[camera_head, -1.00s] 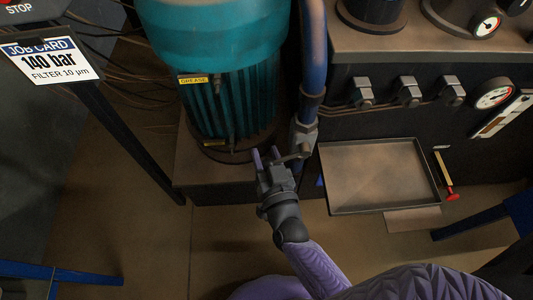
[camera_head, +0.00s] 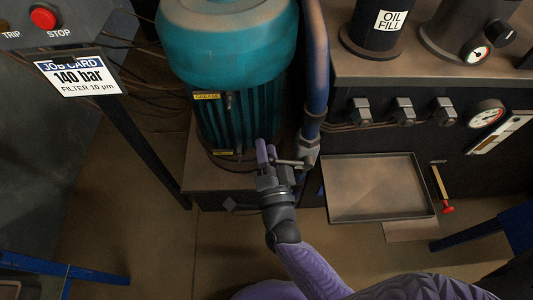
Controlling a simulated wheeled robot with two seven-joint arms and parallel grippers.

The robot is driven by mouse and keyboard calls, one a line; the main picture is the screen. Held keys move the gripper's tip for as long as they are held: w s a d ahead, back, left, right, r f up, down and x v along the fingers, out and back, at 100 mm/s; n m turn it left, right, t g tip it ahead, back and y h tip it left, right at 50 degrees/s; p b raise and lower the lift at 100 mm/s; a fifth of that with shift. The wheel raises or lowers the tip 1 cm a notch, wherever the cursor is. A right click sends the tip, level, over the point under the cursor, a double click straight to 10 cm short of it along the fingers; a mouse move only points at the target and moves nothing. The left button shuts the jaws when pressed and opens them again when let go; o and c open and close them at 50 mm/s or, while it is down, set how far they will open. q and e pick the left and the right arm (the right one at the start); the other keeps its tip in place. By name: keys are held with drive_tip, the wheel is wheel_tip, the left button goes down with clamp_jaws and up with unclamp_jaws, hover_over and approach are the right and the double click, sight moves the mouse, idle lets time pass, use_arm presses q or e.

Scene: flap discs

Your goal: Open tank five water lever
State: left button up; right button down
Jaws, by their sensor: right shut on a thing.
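A blue vertical pipe (camera_head: 317,60) runs down beside a teal motor and carries a grey valve body (camera_head: 308,150) near its lower end. A short grey lever (camera_head: 289,162) sticks out to the left from the valve. My right gripper (camera_head: 267,152) reaches up from below and is shut on the lever, its purple fingers pointing up by the motor's base. The fingers partly hide the lever's end. No label naming a tank shows on the valve. My left gripper is not in view.
The teal motor (camera_head: 228,50) stands close to the left of the gripper. A shallow tray (camera_head: 428,212) and a red-ended hammer-like tool (camera_head: 441,188) lie to the right. A stand with a job card (camera_head: 78,75) and red stop button (camera_head: 43,17) is at left.

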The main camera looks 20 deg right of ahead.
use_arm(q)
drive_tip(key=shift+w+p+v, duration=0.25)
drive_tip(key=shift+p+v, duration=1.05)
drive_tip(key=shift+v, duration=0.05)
use_arm(e)
drive_tip(key=s+d+r+m+h, duration=0.1)
drive_tip(key=r+m, duration=0.4)
drive_tip(key=m, duration=0.5)
drive_tip(key=shift+d+m+h, duration=0.3)
drive_tip(key=shift+d+h, duration=0.6)
drive_tip(key=shift+d, duration=0.5)
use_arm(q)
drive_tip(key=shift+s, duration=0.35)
use_arm(e)
drive_tip(key=shift+c, duration=1.3)
unclamp_jaws()
drive_tip(key=shift+s+d, duration=0.1)
drive_tip(key=shift+d, duration=0.1)
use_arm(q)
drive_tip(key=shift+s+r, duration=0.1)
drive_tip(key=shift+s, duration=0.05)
use_arm(e)
drive_tip(key=shift+a, duration=0.1)
